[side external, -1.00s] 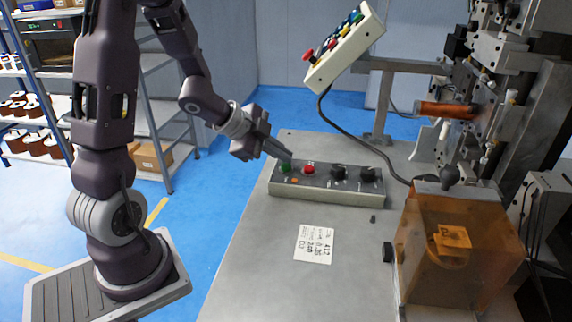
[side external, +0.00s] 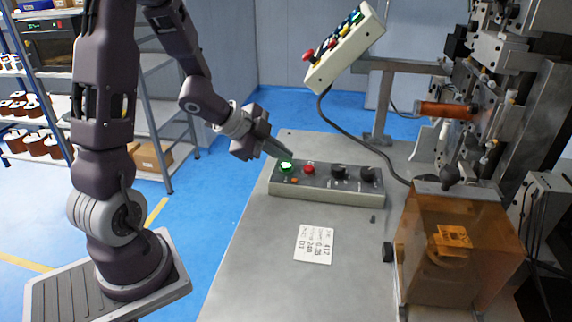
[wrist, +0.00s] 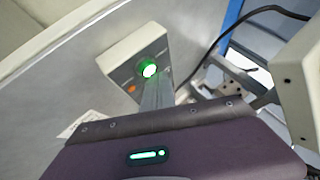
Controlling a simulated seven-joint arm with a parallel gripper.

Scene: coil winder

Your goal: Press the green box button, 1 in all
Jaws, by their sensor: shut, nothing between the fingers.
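The green button (side external: 286,167) is at the left end of the grey control box (side external: 330,197) on the bench, and it is lit bright green. It also shows lit in the wrist view (wrist: 149,69). My gripper (side external: 288,157) is shut and empty, with its fingertips right at the green button. In the wrist view the closed fingers (wrist: 158,92) reach up to the button's lower right edge. Whether the tips still touch the button, I cannot tell. The fingers hide part of the control box in the wrist view.
On the same box are a red button (side external: 309,169) and two black knobs (side external: 339,172). A tilted pendant (side external: 345,47) with coloured buttons hangs above, its black cable running down behind the box. A paper note (side external: 314,245) lies on the bench. An orange guard (side external: 460,245) stands at right.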

